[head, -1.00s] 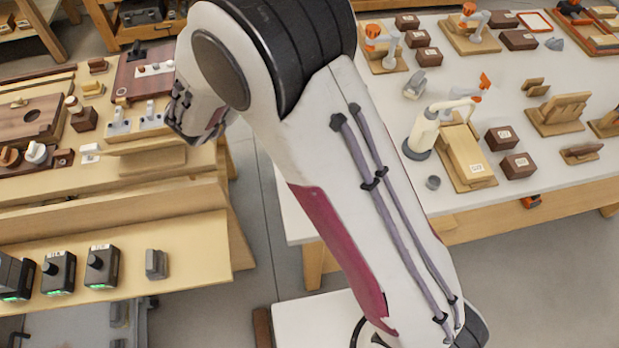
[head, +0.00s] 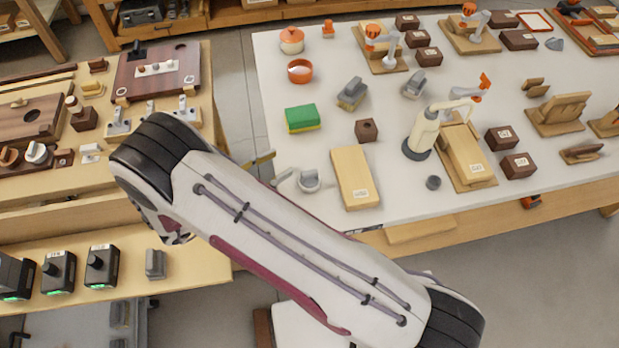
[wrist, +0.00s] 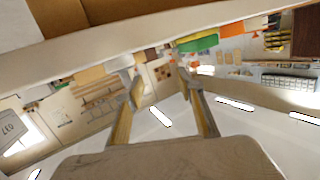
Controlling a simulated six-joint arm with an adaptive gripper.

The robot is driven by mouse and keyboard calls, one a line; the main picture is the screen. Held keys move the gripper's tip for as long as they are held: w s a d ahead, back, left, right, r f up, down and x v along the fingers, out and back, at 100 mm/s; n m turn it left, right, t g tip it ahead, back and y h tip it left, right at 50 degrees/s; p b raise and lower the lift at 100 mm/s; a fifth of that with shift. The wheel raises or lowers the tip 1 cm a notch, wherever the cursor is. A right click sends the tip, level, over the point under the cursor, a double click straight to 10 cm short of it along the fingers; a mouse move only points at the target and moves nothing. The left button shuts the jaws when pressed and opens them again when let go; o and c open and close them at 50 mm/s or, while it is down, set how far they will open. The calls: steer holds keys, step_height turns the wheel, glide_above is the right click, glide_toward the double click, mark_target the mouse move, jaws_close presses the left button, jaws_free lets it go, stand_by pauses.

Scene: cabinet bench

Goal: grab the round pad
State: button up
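A small dark grey round piece (head: 433,182), which may be the round pad, lies on the white table (head: 400,205) near its front edge, below the cream lamp-like tool. My gripper (wrist: 160,78) shows in the wrist view with its two fingers apart and nothing held between them. In the head view my arm hides most of the gripper; a yellowish piece that may be a fingertip shows beyond the arm's upper edge, left of the white table. The gripper is well to the left of the round piece. I cannot pick out the round piece in the wrist view.
The cream lamp-like tool (head: 424,132), a wooden block (head: 355,178), a small brown cube (head: 366,130) and a green-and-yellow sponge (head: 302,118) stand on the white table. A wooden bench (head: 60,190) with switches is at the left.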

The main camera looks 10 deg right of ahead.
mark_target(302, 179)
steer(key=s, duration=0.1)
steer(key=s+f+h, duration=0.1)
steer(key=s, duration=0.1)
steer(key=s+g+h, duration=0.1)
steer(key=s, duration=0.1)
steer(key=shift+s+d+f, duration=0.15)
steer(key=shift+d, duration=0.1)
steer(key=shift+x, duration=1.35)
steer(key=shift+d, duration=0.15)
steer(key=shift+s+x, duration=0.15)
steer(key=shift+x, duration=1.1)
steer(key=shift+s+x, duration=0.15)
steer(key=shift+x, duration=1.05)
steer(key=shift+d, duration=0.15)
